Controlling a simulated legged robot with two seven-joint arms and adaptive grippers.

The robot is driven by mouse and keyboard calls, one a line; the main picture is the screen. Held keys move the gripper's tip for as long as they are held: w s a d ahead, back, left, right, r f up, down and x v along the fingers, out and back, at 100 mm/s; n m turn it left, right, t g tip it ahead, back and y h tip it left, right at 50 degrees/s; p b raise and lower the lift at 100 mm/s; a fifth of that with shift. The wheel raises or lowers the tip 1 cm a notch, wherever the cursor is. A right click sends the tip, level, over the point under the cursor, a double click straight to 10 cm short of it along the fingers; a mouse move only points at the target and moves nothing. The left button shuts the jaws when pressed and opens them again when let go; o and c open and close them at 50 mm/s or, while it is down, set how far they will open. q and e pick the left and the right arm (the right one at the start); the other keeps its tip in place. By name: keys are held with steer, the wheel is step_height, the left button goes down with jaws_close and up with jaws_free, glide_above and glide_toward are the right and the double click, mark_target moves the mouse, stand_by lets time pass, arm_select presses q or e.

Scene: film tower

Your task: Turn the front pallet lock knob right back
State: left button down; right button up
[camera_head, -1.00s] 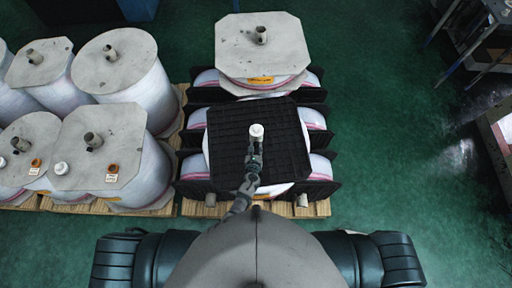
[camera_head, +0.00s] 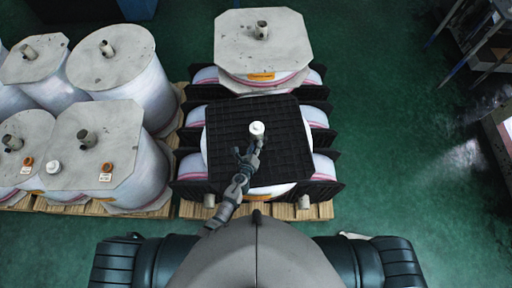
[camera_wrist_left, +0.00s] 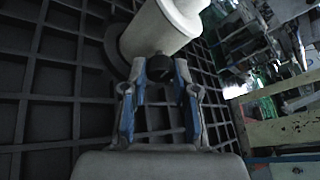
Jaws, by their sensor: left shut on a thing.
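The front pallet lock knob (camera_head: 257,128) is a white knob standing up from the middle of a black gridded plate (camera_head: 225,165) on the front stack. In the left wrist view, the white knob (camera_wrist_left: 160,32) fills the top middle, with a dark part at its near end. My left gripper (camera_head: 254,146) reaches up from the lower left to the knob's near side. In the left wrist view, its two fingers (camera_wrist_left: 160,72) close on the knob's near end, at the dark part. The exact contact is partly hidden. My right gripper is not in view.
A second stack with a grey cap (camera_head: 262,42) stands behind the plate. Several wrapped rolls with grey caps (camera_head: 112,60) crowd the left on a wooden pallet (camera_head: 110,210). Green floor (camera_head: 400,150) is clear to the right, up to shelving at the edge.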

arm_select(q)
steer(key=shift+s+f+n+b, duration=0.1)
steer(key=shift+f+n+b, duration=0.1)
steer(key=shift+n+b, duration=0.2)
steer(key=c, duration=0.9)
jaws_free()
steer(key=shift+r, duration=0.1)
steer(key=v, duration=1.2)
steer(key=shift+a, duration=0.15)
